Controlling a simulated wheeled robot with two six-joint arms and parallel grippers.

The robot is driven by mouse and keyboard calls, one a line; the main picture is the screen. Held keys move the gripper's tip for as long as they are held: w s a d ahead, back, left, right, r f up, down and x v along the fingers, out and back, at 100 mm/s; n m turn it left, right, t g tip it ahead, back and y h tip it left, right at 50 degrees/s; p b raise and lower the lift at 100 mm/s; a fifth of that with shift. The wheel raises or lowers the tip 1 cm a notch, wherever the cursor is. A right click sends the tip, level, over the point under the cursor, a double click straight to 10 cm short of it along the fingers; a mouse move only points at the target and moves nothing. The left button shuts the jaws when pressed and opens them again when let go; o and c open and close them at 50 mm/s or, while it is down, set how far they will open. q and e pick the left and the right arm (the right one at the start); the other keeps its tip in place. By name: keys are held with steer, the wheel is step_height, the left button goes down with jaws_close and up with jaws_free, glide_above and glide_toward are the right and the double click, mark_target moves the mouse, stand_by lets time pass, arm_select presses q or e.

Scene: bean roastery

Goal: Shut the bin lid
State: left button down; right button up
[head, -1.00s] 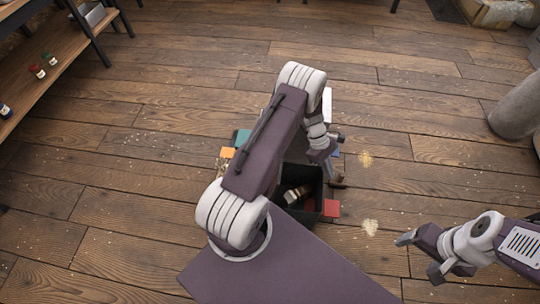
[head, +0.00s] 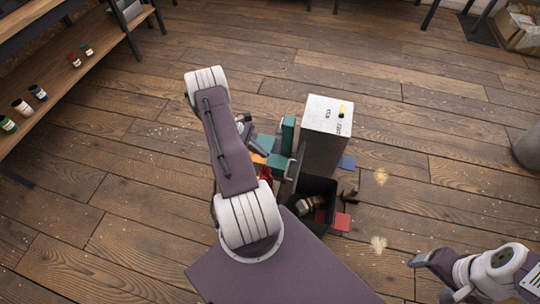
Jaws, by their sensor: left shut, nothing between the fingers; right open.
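The open black bin (head: 333,190) stands on the floor just beyond my base, with a pale item and red pieces inside. A tall grey block or panel with a whitish, marked top (head: 322,110) rises behind it; I cannot tell whether this is the bin's lid. My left gripper (head: 260,146) is shut and empty, left of the bin by some teal pieces, partly hidden behind my arm. I cannot tell whether it touches them. My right gripper (head: 430,279) is open and empty at lower right, apart from the bin.
A teal upright piece (head: 288,134) and an orange piece (head: 259,158) are left of the bin. A red piece (head: 342,221) and a blue piece (head: 347,162) lie on its right. A wooden shelf (head: 60,95) with small jars stands at left. Floor on the right is mostly clear.

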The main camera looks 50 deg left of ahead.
mark_target(287, 178)
arm_select(q)
steer(key=w+d+f, duration=0.5)
steer(key=d+f, duration=0.1)
steer(key=d, duration=0.1)
steer(key=shift+d+b, duration=0.4)
steer(key=shift+b, duration=0.05)
steer(key=shift+f, duration=0.1)
